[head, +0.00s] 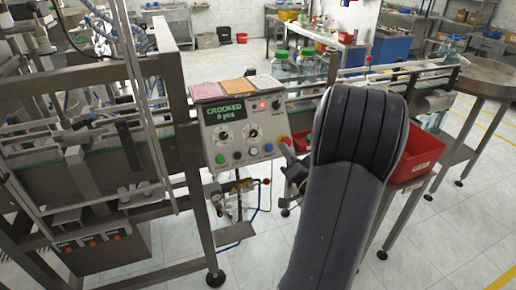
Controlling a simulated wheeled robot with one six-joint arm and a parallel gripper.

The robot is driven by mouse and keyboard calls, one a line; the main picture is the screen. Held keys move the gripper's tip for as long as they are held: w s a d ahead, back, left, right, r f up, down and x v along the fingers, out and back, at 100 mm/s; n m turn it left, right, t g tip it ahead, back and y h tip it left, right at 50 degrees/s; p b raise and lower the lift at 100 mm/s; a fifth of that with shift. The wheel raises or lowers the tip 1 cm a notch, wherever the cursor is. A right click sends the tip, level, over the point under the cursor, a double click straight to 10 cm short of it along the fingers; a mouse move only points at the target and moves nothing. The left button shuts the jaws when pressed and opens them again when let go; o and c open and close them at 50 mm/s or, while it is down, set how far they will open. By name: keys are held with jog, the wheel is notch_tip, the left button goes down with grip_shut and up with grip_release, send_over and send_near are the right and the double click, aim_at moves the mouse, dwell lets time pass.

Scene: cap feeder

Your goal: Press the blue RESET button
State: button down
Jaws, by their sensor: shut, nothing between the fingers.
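The grey control panel (236,131) stands left of the middle, with a lit display reading "CROOKED 0 pcs" and two dials. Along its lower edge is a row of small buttons, including a green one (220,158) and a blue one (268,147) towards the right. Their labels are too small to read. My gripper (287,152) is shut and empty, just right of the panel's lower right corner. My dark arm hides part of it. I cannot tell its exact gap to the panel.
A red and yellow knob (284,141) sits at the panel's right edge, close to my gripper. A red light (276,104) glows on the panel. A red bin (424,150) and a conveyor (400,78) lie behind my arm. A metal frame (176,110) stands left.

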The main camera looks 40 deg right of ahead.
aim_at(269, 148)
dwell(0.3)
jog(key=shift+w+d+f+b, duration=0.3)
jog(key=shift+w+f+b, duration=0.3)
jog(key=shift+w+f, duration=0.4)
jog(key=shift+w+d+f+b, duration=0.25)
jog(key=shift+w+f+b, duration=0.45)
jog(key=shift+w, duration=0.65)
jog(key=shift+w+d+f+b, duration=0.3)
jog(key=shift+w+f+b, duration=0.25)
jog(key=shift+w+f, duration=0.45)
jog(key=shift+w+r, duration=0.1)
jog(key=shift+r, duration=0.05)
jog(key=shift+w+d+f+b, duration=0.1)
jog(key=shift+w+f+b, duration=0.15)
jog(key=shift+w+b, duration=0.15)
jog(key=shift+w+f+b, duration=0.2)
jog(key=shift+w+b, duration=0.05)
jog(key=shift+b, duration=0.15)
dwell(0.3)
jog(key=shift+s+r, duration=0.45)
jog(key=shift+s, duration=0.2)
